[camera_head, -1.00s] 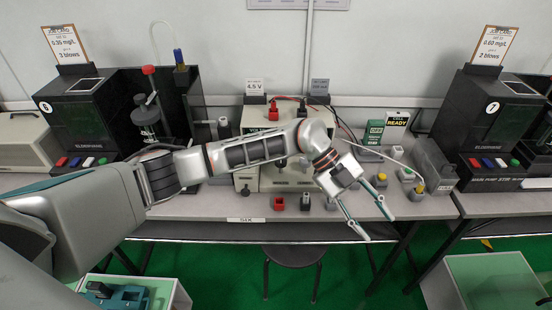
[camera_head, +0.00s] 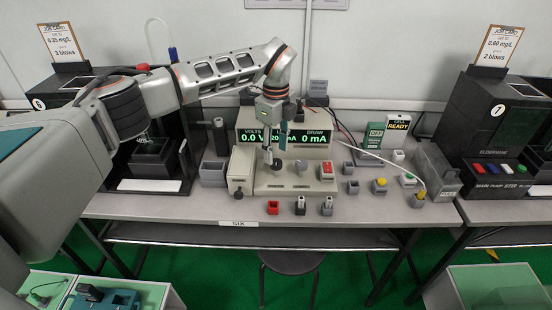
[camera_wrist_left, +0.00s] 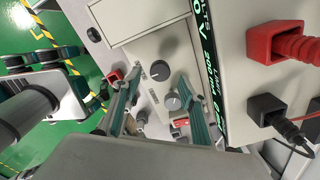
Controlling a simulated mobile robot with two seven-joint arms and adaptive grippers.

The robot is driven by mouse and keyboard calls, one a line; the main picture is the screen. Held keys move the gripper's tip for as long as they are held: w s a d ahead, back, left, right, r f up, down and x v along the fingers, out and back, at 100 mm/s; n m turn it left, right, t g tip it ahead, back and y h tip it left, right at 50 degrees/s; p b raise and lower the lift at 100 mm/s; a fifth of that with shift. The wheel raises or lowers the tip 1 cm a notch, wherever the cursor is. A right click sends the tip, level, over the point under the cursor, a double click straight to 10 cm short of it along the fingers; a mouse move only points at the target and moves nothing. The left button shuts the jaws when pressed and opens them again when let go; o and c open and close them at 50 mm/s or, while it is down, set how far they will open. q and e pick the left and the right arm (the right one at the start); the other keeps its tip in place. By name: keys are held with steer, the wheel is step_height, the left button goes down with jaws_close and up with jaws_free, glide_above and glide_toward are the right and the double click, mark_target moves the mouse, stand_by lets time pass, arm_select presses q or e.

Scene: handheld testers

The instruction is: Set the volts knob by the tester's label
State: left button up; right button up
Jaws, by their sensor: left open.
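The tester (camera_head: 310,178) stands on the bench, its green display (camera_head: 302,138) reading 0.0 V under VOLTS and 0 mA under DRAW. My left gripper (camera_head: 275,155) is open and points down over the tester's front panel, partly covering the display. In the left wrist view a dark knob (camera_wrist_left: 160,70) lies between and beyond the fingertips (camera_wrist_left: 159,78), and a grey knob (camera_wrist_left: 173,102) is beside it. Their lettering is too small to read. The tester's label card is hidden behind my left arm. My right gripper is not in view.
Red and black plugs (camera_wrist_left: 268,110) with leads stand on the tester's top. Small switches and blocks (camera_head: 300,206) line the bench front. A READY sign (camera_head: 397,121) stands to the right.

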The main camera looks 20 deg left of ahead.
mark_target(276, 162)
arm_select(q)
steer(key=shift+f, duration=1.8)
steer(key=c, duration=1.1)
